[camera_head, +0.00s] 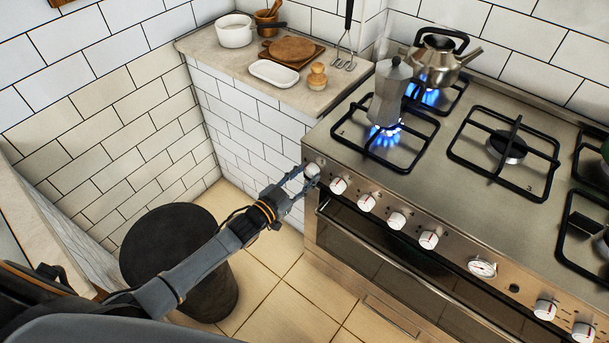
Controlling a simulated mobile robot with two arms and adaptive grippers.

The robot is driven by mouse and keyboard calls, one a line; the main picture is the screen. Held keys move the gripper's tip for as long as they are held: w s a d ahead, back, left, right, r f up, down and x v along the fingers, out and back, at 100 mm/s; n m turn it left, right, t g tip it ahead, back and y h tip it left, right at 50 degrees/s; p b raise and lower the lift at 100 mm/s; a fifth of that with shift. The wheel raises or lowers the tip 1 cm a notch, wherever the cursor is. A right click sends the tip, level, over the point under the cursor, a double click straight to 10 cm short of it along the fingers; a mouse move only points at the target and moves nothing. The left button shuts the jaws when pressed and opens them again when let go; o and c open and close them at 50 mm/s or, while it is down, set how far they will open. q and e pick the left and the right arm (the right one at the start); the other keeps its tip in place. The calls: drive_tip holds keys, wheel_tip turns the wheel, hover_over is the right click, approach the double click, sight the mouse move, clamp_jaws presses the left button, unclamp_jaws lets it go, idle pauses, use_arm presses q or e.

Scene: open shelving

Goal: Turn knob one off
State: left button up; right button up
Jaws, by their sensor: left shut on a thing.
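The stove (440,185) has a row of white knobs on its front panel. Knob one (312,169), the leftmost, is partly covered by my left gripper (305,179), which is shut on it. The second knob (338,185) is just to its right and free. A blue flame burns under the moka pot (390,92) on the front left burner. Another blue flame burns under the kettle (440,55) on the rear left burner. My right gripper is not in view.
A dark round bin (180,250) stands on the floor below my left arm. The oven door handle (400,262) runs below the knobs. A counter (225,60) left of the stove holds a white pot (234,31), a white dish (273,74) and wooden boards (292,50).

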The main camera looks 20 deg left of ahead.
use_arm(q)
drive_tip(key=m, duration=0.4)
drive_tip(key=shift+m+y, duration=0.3)
drive_tip(key=shift+m, duration=2.1)
drive_tip(key=o, duration=1.2)
drive_tip(key=shift+c, duration=0.2)
drive_tip(key=shift+s, duration=0.15)
drive_tip(key=v, duration=1.1)
drive_tip(key=shift+s+a, duration=0.2)
drive_tip(key=shift+s, duration=0.1)
drive_tip(key=shift+r, duration=0.1)
